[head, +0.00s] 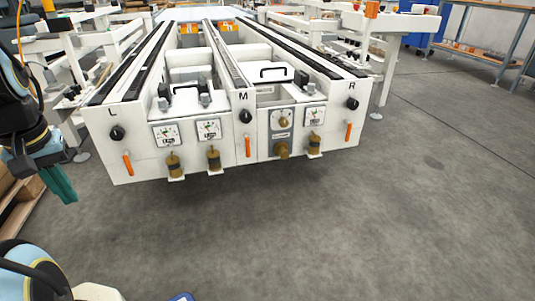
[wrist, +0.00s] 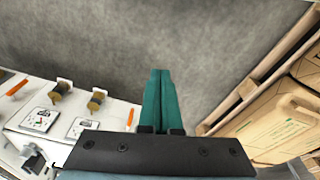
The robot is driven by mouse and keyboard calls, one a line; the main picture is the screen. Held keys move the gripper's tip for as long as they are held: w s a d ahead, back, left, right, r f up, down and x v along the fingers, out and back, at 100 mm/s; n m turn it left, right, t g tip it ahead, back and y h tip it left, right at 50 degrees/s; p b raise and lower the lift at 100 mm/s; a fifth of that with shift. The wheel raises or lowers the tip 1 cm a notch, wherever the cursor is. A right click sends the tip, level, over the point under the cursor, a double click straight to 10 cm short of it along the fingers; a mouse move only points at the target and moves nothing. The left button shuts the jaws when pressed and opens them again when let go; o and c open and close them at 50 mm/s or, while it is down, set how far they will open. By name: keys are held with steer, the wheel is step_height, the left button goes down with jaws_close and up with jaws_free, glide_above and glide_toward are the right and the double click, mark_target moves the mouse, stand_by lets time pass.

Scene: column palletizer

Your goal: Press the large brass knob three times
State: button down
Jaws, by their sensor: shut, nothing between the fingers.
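The large brass knob (head: 283,151) sticks out low on the white front panel in the head view, under a grey plate with a small brass dial (head: 283,122). It lies between the M and R columns. My gripper (head: 62,186) is at the left of the head view, left of the panel and well apart from the knob. Its teal fingers are together and empty, and they also show in the wrist view (wrist: 160,98). The wrist view shows two smaller brass fittings (wrist: 97,100) and (wrist: 60,90); the large knob is not recognisable there.
Smaller brass fittings (head: 174,163), (head: 214,158) and (head: 314,145) sit along the panel under white gauges (head: 209,130). Orange handles (head: 127,164) and black knobs (head: 117,133) also stick out. Cardboard boxes on a pallet (wrist: 270,128) stand beside my gripper. Grey floor before the panel is clear.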

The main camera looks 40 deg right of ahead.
steer(key=w+d+f+n+t+h+b, duration=0.1)
steer(key=w+d+f+t, duration=0.15)
steer(key=w+d, duration=0.45)
steer(key=w+d+f+n+t+h, duration=0.1)
steer(key=w+d+f, duration=0.3)
steer(key=d, duration=0.4)
steer(key=n+t+h+b, duration=0.1)
steer(key=n+h+b, duration=0.2)
steer(key=n+h, duration=0.8)
glide_toward(283, 153)
steer(key=s+d+f, duration=0.4)
steer(key=s, duration=0.4)
steer(key=shift+a+f+m+h, duration=0.15)
steer(key=shift+m+h, duration=0.15)
steer(key=shift+h, duration=0.1)
steer(key=w+d+b, duration=0.2)
steer(key=w+d, duration=0.1)
steer(key=w, duration=0.5)
